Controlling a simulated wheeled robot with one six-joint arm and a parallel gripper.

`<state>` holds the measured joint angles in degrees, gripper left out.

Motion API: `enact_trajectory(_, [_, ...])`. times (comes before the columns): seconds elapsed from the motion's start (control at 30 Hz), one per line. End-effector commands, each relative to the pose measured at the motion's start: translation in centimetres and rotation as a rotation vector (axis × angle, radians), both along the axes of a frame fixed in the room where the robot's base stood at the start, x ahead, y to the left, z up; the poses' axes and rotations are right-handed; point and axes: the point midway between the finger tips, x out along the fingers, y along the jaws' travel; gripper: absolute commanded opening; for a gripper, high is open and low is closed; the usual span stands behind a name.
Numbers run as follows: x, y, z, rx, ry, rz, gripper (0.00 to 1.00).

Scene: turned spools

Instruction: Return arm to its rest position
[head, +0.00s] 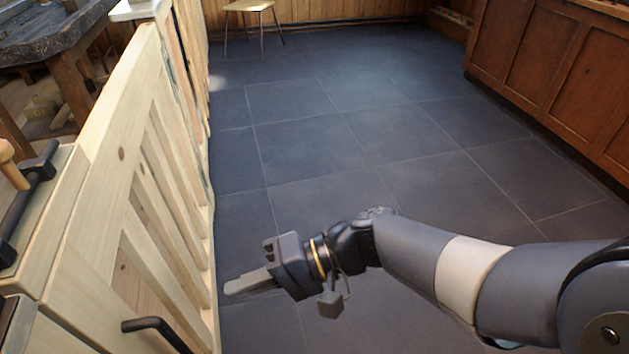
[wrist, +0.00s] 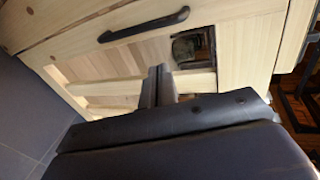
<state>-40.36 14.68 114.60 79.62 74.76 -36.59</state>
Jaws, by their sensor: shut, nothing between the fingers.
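My arm reaches in from the right edge of the head view, over the tiled floor. My gripper (head: 232,288) is at its left end, its fingers pointing left toward the slatted side of the pale wooden bench (head: 125,190). The fingers are shut together with nothing between them. In the wrist view the shut fingers of my gripper (wrist: 160,72) point at the pale wooden front (wrist: 110,62) with a black bar handle (wrist: 145,24). I cannot tell whether the fingertips touch the wood.
Dark floor tiles (head: 330,150) lie clear ahead. Brown wooden cabinets (head: 545,60) line the right side. A small stool (head: 248,8) stands at the back. A black handle (head: 155,328) sticks out from the bench near my gripper. A dark-topped table (head: 55,38) is at the upper left.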

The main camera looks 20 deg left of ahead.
Motion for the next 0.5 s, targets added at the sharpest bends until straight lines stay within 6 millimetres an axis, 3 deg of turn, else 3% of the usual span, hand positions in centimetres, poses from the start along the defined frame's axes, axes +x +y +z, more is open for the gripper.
enact_trajectory(0.27, [-0.1,0.2,-0.1,0.0,0.0,0.0,0.0])
enact_trajectory(0.5, [-1.5,1.9,-0.9,0.0,0.0,0.003,0.0])
